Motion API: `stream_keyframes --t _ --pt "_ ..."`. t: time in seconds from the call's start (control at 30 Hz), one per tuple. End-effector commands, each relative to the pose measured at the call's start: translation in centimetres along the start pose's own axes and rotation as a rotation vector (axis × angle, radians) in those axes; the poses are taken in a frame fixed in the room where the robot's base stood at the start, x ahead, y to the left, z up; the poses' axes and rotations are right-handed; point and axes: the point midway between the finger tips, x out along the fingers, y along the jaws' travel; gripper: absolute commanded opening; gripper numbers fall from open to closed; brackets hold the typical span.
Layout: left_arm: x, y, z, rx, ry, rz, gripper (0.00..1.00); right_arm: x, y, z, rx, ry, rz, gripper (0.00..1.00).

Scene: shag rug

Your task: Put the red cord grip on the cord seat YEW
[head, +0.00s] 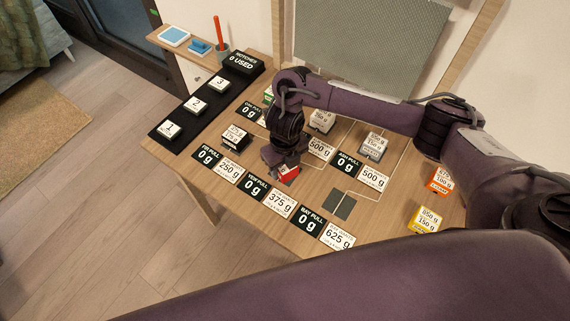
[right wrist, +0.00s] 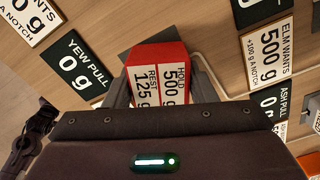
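The red cord grip (head: 289,173) is at the tip of my right gripper (head: 281,158), over the spot behind the YEW PULL sign (head: 254,187). In the right wrist view, the red cord grip (right wrist: 158,68) has a white label reading hold 500 g, rest 125 g. It lies between the fingers of my right gripper (right wrist: 160,92), which look closed on its sides. A dark grey corner of the cord seat YEW (right wrist: 140,45) shows past the red block; the rest is hidden. I cannot tell whether the block touches the seat.
An empty dark seat (head: 342,204) lies behind the BAY PULL sign (head: 309,220). Orange (head: 440,181) and yellow (head: 428,219) blocks stand at the right. Grey blocks (head: 373,146) and a black block (head: 235,137) stand nearby. A black notch strip (head: 208,104) runs along the left edge.

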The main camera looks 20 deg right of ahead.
Motion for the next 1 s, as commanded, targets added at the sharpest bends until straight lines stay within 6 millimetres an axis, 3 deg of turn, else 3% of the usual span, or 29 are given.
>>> stream_keyframes --t 0.03,0.13,0.5,1.0 --pt "0.0 0.0 0.0 0.000 0.000 0.000 0.36 0.0 0.0 0.0 0.000 0.001 -0.001 0.58" --pt "0.0 0.0 0.0 0.000 0.000 0.000 0.36 0.0 0.0 0.0 0.000 0.001 -0.001 0.71" --pt "-0.7 0.0 -0.1 -0.001 0.001 0.000 0.36 -0.7 0.0 0.0 0.001 0.000 0.000 0.71" --pt "-3.7 -0.1 -0.4 -0.001 0.001 0.000 0.36 -10.3 -0.1 0.1 -0.001 -0.003 -0.003 0.71"
